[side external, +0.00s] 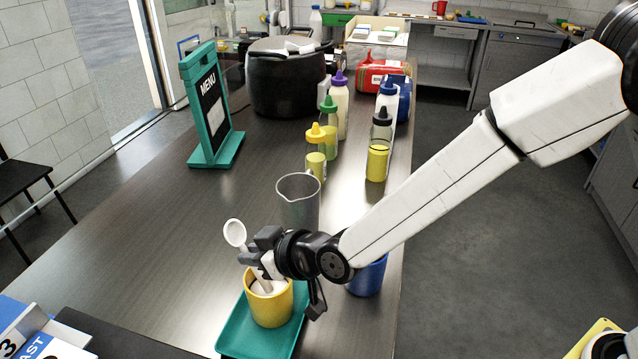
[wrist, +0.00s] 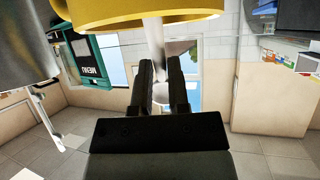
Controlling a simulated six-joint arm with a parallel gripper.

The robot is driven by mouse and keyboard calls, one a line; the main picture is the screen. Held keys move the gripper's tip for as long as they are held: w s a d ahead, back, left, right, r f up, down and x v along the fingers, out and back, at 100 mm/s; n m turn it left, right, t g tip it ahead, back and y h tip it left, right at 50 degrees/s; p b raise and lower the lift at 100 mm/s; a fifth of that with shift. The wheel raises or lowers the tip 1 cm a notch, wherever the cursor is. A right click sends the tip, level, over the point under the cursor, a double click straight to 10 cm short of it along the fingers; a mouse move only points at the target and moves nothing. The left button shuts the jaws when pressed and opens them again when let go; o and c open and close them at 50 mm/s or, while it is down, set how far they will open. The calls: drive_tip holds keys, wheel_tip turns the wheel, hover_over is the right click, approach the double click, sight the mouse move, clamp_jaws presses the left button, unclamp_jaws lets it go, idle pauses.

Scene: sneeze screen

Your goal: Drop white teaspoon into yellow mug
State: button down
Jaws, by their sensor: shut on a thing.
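My gripper (side external: 257,256) is shut on the white teaspoon (side external: 235,233) just above the yellow mug (side external: 268,308). The spoon is tilted, its bowl up and to the left of the fingers, its handle running down toward the mug's mouth. The wrist view shows the handle (wrist: 154,38) between the fingertips (wrist: 160,75), with the yellow mug (wrist: 100,14) at the top edge. The handle's end passes out of sight at the mug, so I cannot tell how deep it reaches. The mug stands upright on a teal tray (side external: 236,334).
A grey metal jug (side external: 298,205) stands close behind the mug. A blue cup (side external: 368,278) is just right of my wrist. Sauce bottles (side external: 330,135), a black pot (side external: 287,85) and a menu stand (side external: 208,105) are farther back. The counter's left middle is clear.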

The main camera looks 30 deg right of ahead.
drive_tip(key=shift+f, duration=1.25)
drive_tip(key=c, duration=0.5)
unclamp_jaws()
drive_tip(key=shift+c, duration=0.2)
drive_tip(key=shift+s, duration=0.1)
drive_tip(key=v, duration=0.7)
drive_tip(key=shift+s+d+r, duration=0.2)
drive_tip(key=shift+s, duration=0.05)
